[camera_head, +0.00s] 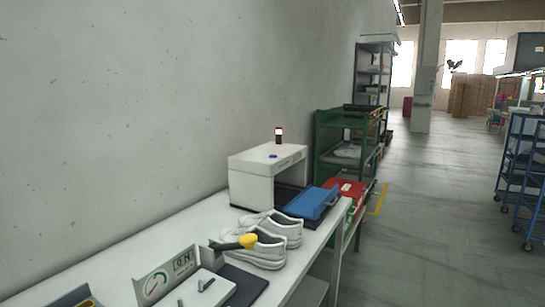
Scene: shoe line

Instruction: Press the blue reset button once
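The blue button (273,156) is a small blue disc on the top face of a white box-shaped machine (252,186). The machine stands on the far part of the long white workbench (130,235), against the wall. A small dark signal light (279,135) with a red and white lit face rises behind the button. Nothing covers the button. Neither of my grippers shows in the head view.
White shoes (272,235), a yellow-headed tool (248,241) and a gauge panel (168,276) occupy the near bench. A blue case (312,203) lies right of the machine. A green rack (345,140) stands behind.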

